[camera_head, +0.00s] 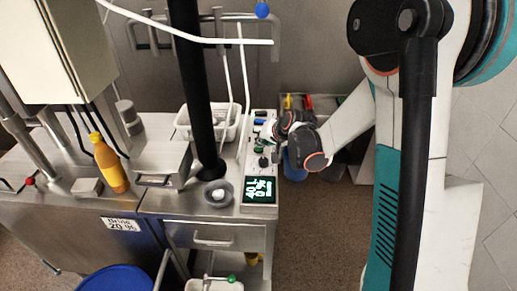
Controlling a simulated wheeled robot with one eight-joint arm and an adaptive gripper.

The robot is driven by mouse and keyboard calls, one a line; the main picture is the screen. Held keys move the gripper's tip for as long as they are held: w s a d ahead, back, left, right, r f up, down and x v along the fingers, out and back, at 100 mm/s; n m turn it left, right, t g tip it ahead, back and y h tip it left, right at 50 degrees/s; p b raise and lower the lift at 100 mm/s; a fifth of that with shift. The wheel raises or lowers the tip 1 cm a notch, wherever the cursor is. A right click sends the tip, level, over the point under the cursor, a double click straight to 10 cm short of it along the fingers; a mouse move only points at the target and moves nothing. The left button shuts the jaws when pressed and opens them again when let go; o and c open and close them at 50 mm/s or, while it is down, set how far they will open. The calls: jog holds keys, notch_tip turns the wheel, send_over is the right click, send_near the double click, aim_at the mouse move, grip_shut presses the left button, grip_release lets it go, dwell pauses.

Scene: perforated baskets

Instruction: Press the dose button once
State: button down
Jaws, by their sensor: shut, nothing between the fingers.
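A narrow control panel (247,168) lies along the right edge of the steel counter. It has a dark screen (260,190) with green characters at its near end. Above the screen are a dark knob (263,162), a green button (258,149) and a blue button (260,121). I cannot read which one is the dose button. My gripper (266,133) is shut and empty, over the right side of the panel between the blue and green buttons. It hides part of the panel. I cannot tell whether it touches anything.
A black column (195,85) rises left of the panel. An orange bottle (110,166) stands farther left. Bins (335,160) stand behind my gripper.

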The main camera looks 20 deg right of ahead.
jog(key=shift+f, duration=0.25)
jog(key=shift+r, duration=0.15)
dwell(0.4)
jog(key=shift+r+p, duration=0.3)
jog(key=shift+r, duration=0.45)
jog(key=shift+r+p, duration=1.55)
jog(key=shift+r, duration=0.95)
